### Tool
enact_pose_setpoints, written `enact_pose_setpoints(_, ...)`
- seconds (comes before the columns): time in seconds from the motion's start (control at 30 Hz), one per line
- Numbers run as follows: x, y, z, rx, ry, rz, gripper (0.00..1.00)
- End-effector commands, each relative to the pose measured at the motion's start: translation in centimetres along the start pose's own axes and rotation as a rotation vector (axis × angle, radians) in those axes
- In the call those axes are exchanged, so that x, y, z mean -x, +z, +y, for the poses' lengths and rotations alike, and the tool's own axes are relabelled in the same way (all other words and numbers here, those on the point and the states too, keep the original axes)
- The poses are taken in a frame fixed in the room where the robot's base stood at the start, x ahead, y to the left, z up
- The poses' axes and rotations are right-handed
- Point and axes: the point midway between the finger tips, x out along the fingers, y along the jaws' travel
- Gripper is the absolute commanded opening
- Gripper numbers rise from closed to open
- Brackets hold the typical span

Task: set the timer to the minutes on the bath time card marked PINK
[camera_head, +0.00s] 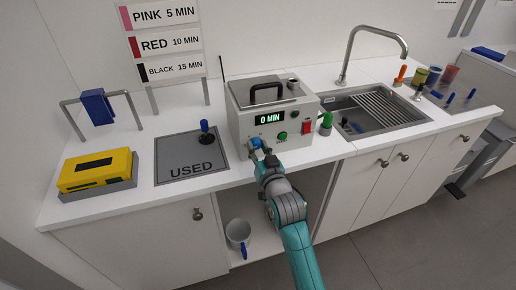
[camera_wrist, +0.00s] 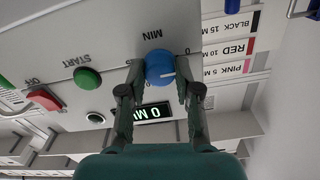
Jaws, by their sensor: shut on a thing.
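The timer is a blue round knob (camera_wrist: 160,67) with a white pointer line, on the front of a white bath unit (camera_head: 245,95). The unit's green display (camera_head: 269,118) reads 0 MIN. My gripper (camera_head: 256,144) is at the unit's lower left front, and in the wrist view (camera_wrist: 161,80) its two fingers are shut on the blue knob from both sides. The bath time card (camera_head: 165,45) on the wall side reads PINK 5 MIN, RED 10 MIN and BLACK 15 MIN; its PINK row also shows in the wrist view (camera_wrist: 226,70).
A green button (camera_head: 282,136) and a red switch (camera_head: 307,127) sit right of the knob. A grey USED mat (camera_head: 175,170) with a blue-handled tool (camera_head: 205,128) and a yellow box (camera_head: 95,170) lie left. The sink (camera_head: 385,112) is right.

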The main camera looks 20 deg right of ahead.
Motion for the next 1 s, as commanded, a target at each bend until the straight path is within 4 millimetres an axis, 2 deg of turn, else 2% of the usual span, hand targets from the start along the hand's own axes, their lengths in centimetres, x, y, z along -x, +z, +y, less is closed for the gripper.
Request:
enact_pose_setpoints(0.6, 0.01, 0.03, 0.07, -0.579, 0.0, 0.0, 0.0)
enact_pose_setpoints(1.0, 0.01, 0.06, 0.11, -0.865, 0.001, 0.0, 0.0)
